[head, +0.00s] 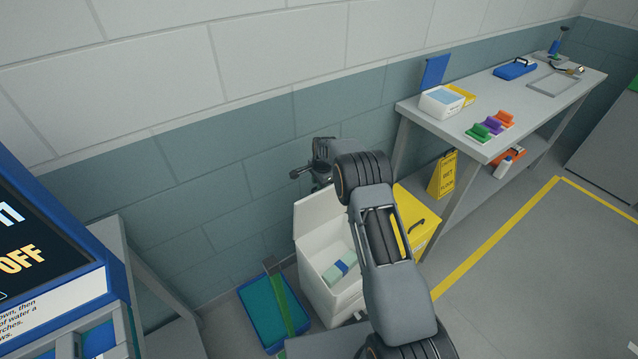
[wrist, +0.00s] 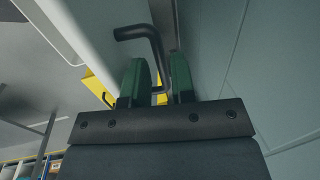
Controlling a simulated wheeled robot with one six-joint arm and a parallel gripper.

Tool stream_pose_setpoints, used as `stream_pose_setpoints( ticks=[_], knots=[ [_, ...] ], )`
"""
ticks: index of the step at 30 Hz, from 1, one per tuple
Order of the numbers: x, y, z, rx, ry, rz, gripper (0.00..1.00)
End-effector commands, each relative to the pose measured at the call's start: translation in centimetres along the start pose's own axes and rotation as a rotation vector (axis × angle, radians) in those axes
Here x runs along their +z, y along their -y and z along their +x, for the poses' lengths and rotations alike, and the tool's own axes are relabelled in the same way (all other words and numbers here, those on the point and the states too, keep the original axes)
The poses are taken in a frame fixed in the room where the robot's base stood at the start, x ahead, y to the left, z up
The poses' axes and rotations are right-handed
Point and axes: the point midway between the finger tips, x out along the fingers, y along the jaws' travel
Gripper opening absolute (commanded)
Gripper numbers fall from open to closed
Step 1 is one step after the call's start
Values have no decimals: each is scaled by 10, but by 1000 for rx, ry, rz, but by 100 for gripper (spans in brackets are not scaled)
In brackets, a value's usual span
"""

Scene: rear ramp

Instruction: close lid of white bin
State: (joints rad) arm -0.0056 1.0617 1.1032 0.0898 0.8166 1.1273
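The white bin (head: 318,291) stands against the wall, with its lid (head: 318,215) raised and leaning back. A pale green and blue item (head: 340,268) lies inside. My gripper (head: 318,160) is up by the lid's top edge, close to the wall. In the wrist view my gripper (wrist: 158,62) has its two green fingers apart. A dark bent handle (wrist: 152,40) shows between and beyond them, with small gaps on both sides. I cannot tell whether a finger touches it. My arm hides the bin's right side.
A yellow bin (head: 423,238) stands right of the white one. A teal tray (head: 262,312) lies on the floor to its left. A workbench (head: 530,110) and a yellow wet-floor sign (head: 443,174) are at right. The floor (head: 505,275) there is clear.

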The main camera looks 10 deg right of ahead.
Motion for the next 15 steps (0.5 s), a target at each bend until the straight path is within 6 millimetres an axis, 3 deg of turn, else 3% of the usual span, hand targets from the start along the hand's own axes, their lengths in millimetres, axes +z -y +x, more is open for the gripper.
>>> stream_pose_setpoints(
  ticks=[6, 15],
  knots=[
    [0, 0, 11, 0, 0, 0, 24],
    [0, 0, 12, 0, 0, 0, 24]
  ],
)
